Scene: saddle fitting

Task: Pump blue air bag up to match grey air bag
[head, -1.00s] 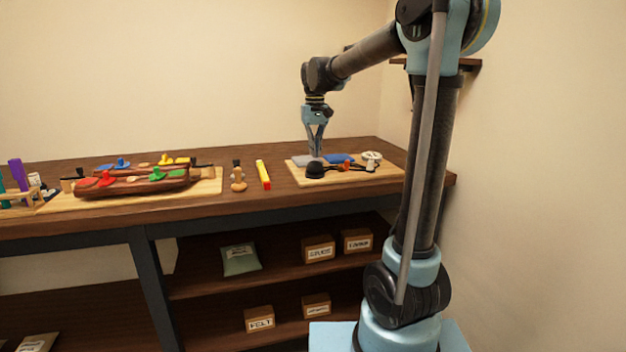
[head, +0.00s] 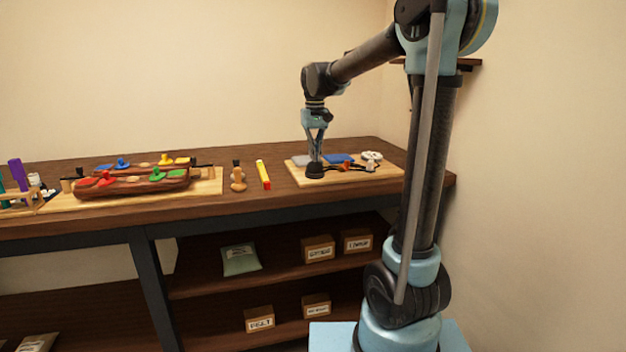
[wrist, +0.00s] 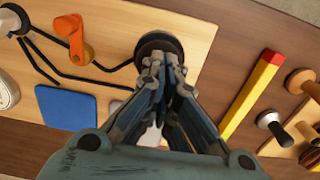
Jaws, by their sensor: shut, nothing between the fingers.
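The blue air bag (head: 339,158) lies flat on a light wooden board (head: 385,174); it also shows in the wrist view (wrist: 66,108). The grey air bag (head: 302,159) lies to its left, and in the wrist view it is mostly hidden behind my gripper. A round black bulb (head: 315,171) sits at the board's front left; its rim shows in the wrist view (wrist: 160,40). Black tubes lead from it past an orange lever (wrist: 74,36). My gripper (head: 315,160) is shut and empty, pointing down over the bulb. I cannot tell whether the fingertips touch it.
A white round gauge-like piece (head: 372,156) sits at the board's back right. A red and yellow bar (head: 263,174) and a wooden knobbed tool (head: 238,177) lie left of the board. Two dark saddle-like forms with coloured knobs (head: 130,183) stand further left.

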